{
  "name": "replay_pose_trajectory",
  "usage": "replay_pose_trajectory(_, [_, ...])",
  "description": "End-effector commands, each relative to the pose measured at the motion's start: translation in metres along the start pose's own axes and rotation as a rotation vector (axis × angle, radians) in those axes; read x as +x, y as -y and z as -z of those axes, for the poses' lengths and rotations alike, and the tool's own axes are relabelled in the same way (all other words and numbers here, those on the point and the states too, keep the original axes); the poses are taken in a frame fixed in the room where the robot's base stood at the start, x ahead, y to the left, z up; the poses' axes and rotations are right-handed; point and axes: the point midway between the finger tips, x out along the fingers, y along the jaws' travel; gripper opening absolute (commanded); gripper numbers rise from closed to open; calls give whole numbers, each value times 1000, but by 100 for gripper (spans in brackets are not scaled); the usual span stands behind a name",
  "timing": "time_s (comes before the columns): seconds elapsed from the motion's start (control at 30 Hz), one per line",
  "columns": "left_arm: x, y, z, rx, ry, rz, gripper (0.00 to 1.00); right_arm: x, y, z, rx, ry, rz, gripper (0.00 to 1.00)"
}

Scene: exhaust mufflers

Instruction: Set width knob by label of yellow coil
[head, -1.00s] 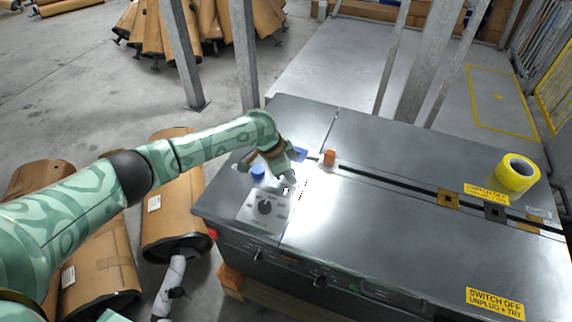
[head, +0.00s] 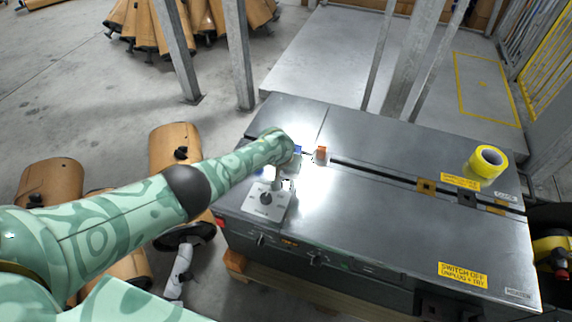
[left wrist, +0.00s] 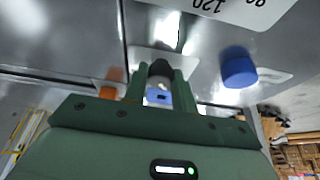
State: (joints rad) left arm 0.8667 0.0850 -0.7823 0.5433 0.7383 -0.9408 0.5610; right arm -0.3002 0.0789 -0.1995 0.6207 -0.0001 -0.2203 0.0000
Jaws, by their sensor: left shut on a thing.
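The yellow coil (head: 488,160) lies on the right part of the grey machine top; I cannot read a label on it. A black dial knob (head: 265,198) sits on a light plate with markings (head: 262,212) at the machine's left end. Part of a plate with "120" and "80" shows in the left wrist view (left wrist: 225,10). My left gripper (head: 284,182) is just beyond the dial plate, partly hidden by my forearm. In the wrist view its fingers (left wrist: 160,82) are shut on a dark rounded piece (left wrist: 160,68), whose identity is unclear. My right gripper is out of view.
An orange block (head: 320,153) stands right of my gripper. A slot runs along the machine top (head: 400,230). Metal posts (head: 235,60) rise behind; brown-wrapped mufflers (head: 175,150) stand at left.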

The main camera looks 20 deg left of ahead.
Motion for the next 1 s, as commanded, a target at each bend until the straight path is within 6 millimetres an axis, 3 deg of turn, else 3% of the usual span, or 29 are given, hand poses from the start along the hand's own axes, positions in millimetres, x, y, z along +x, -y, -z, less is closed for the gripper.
replay_pose_trajectory(0.37, [0, -2, 0, -139, 1, 57, 4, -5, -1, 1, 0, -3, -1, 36])
replay_pose_trajectory(0.9, [0, -1, 0, -159, 1, 65, 4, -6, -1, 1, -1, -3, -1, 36])
replay_pose_trajectory(0.93, [0, -1, 0, -159, 0, 65, 35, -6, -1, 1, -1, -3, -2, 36])
replay_pose_trajectory(1.0, [0, -1, 0, -159, 0, 65, 48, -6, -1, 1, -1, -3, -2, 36])
